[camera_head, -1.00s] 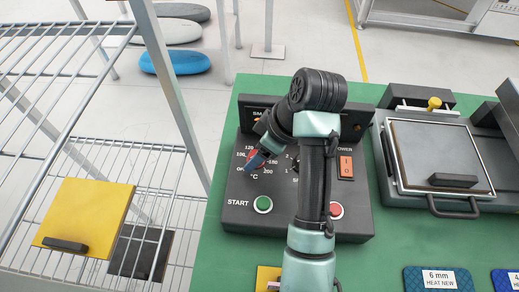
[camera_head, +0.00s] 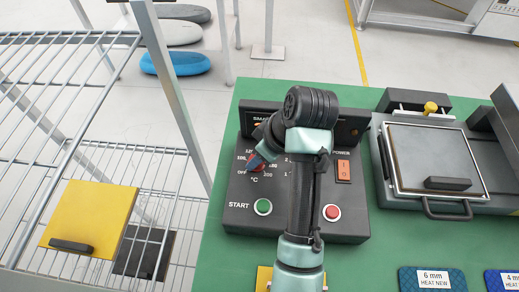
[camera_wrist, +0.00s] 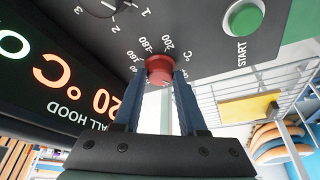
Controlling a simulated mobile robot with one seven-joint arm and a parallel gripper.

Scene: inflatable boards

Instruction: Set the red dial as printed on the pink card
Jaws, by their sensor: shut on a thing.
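The red dial (camera_wrist: 159,68) sits on the dark control box (camera_head: 240,188), inside a ring of temperature numbers in °C that includes 160, 180 and 200. My gripper (camera_wrist: 160,84) is shut on the dial, one blue finger on each side of it. In the head view my gripper (camera_head: 255,161) comes down over the dial and partly hides it and its numbers. I cannot make out where the dial's pointer stands. No pink card shows in either view.
The box also has a green START button (camera_head: 263,207), a red button (camera_head: 332,212) and an orange power switch (camera_head: 343,171). A lit display (camera_wrist: 75,85) is near the gripper. A press (camera_head: 430,160) stands right; a wire rack with a yellow board (camera_head: 90,217) stands left.

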